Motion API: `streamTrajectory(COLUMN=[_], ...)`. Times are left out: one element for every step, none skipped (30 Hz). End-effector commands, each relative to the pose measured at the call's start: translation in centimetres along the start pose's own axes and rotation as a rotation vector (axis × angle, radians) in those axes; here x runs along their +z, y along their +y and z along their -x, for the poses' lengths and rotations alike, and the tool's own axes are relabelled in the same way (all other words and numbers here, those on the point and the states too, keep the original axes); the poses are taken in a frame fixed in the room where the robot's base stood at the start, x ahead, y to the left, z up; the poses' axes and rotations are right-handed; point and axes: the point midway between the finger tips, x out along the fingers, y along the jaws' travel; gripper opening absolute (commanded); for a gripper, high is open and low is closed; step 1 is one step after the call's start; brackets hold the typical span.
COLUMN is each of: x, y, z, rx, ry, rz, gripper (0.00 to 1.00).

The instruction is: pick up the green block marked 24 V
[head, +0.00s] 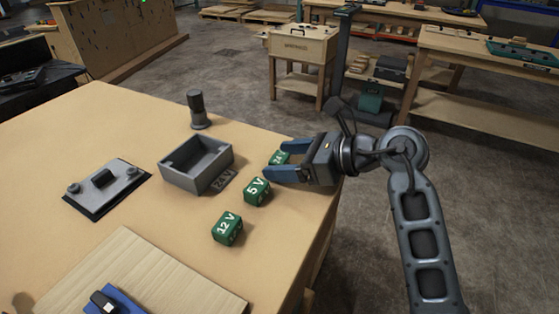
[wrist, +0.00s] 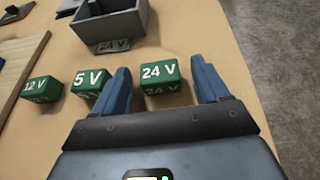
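The green block marked 24 V (wrist: 161,77) stands on the table between the two blue fingers of my gripper (wrist: 163,84) in the wrist view. Gaps show on both sides, so the open fingers do not grip it. In the head view the 24 V block (head: 279,157) is partly hidden by my gripper (head: 280,160) at the table's right side. The green 5 V block (head: 257,191) stands close beside the left finger in the wrist view (wrist: 91,82). The green 12 V block (head: 227,228) stands farther off.
An open grey box (head: 213,178) with a 24 V label in front stands near the blocks. A dark cylinder (head: 197,112), a grey plate with a raised part (head: 122,183) and a wooden board (head: 150,275) are also on the table. The table's right edge is close.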

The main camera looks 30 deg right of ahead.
Motion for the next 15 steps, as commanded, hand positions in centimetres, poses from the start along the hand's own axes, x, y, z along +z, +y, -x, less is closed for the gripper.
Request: streamTrajectory(x=[0.0, 0.0, 0.0, -0.01, -0.01, -0.01, -0.01, -0.01, -0.01, -0.01, -0.01, -0.01, -0.01, -0.01, -0.01], y=[-0.01, -0.01, -0.01, -0.01, -0.01, -0.01, -0.01, -0.01, -0.01, -0.01, -0.01, -0.01, -0.01, -0.01, -0.01], z=[0.02, 0.02, 0.03, 0.03, 0.03, 0.04, 0.04, 0.04, 0.04, 0.04, 0.04, 0.05, 0.05, 0.05, 0.05], rx=[0.0, 0.0, 0.0, 0.0, 0.0, 0.0, 0.0, 0.0, 0.0, 0.0, 0.0, 0.0, 0.0, 0.0, 0.0], ry=[0.0, 0.0, 0.0, 0.0, 0.0, 0.0, 0.0, 0.0, 0.0, 0.0, 0.0, 0.0, 0.0, 0.0, 0.0], rz=[0.0, 0.0, 0.0, 0.0, 0.0, -0.001, -0.001, -0.001, -0.001, -0.001, -0.001, -0.001, -0.001, -0.001, -0.001], gripper=[0.7, 0.67, 0.63, 0.6, 0.57, 0.53, 0.51, 0.48, 0.44, 0.41, 0.38, 0.34, 0.31, 0.28, 0.25])
